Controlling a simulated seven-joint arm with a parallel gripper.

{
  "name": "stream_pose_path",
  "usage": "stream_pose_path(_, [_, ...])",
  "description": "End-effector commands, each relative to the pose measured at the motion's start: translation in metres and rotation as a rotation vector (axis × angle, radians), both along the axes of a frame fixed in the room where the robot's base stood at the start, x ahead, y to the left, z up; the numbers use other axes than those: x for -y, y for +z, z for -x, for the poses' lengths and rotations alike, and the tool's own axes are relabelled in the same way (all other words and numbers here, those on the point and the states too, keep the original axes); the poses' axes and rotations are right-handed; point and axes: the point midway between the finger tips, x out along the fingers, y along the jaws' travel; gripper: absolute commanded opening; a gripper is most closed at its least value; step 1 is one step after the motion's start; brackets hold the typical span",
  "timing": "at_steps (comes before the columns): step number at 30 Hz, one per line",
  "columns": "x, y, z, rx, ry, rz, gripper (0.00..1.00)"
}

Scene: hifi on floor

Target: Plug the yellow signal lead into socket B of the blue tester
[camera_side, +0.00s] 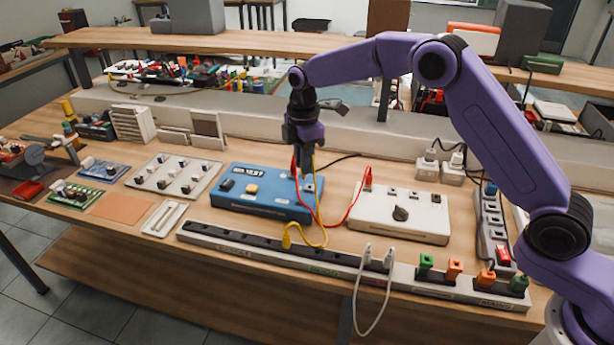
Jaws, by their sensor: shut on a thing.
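The blue tester (262,197) lies on the bench left of centre, with a pale button and dark parts on its top. My gripper (305,163) points down over the tester's right end, shut on an upper end of the yellow signal lead (324,232). The plug itself is hidden by the fingers. The lead hangs in a loop over the tester's front right edge, and its other end (287,238) is at the long grey strip. Whether the held plug touches a socket, and which socket is B, I cannot tell.
A red lead (343,220) loops from beside my gripper to the white box (412,218) with a dark knob. The long socket strip (250,243) runs along the front, with white, green and orange plugs at its right. Circuit boards (78,194) and a switch panel (200,185) lie left.

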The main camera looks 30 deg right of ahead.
Motion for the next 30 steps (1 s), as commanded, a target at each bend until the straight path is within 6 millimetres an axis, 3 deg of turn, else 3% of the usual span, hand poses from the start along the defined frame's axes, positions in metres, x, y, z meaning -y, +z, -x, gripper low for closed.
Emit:
stream_pose_path(3, [0.019,-0.008,-0.023,0.0,-0.004,0.0,0.0])
stream_pose_path(9, [0.038,-0.015,-0.042,0.001,-0.001,0.0,0.0])
stream_pose_path(17, [0.043,-0.023,-0.046,0.0,0.001,0.0,0.0])
stream_pose_path(30, [0.042,-0.056,-0.045,-0.001,0.001,0.0,0.0])
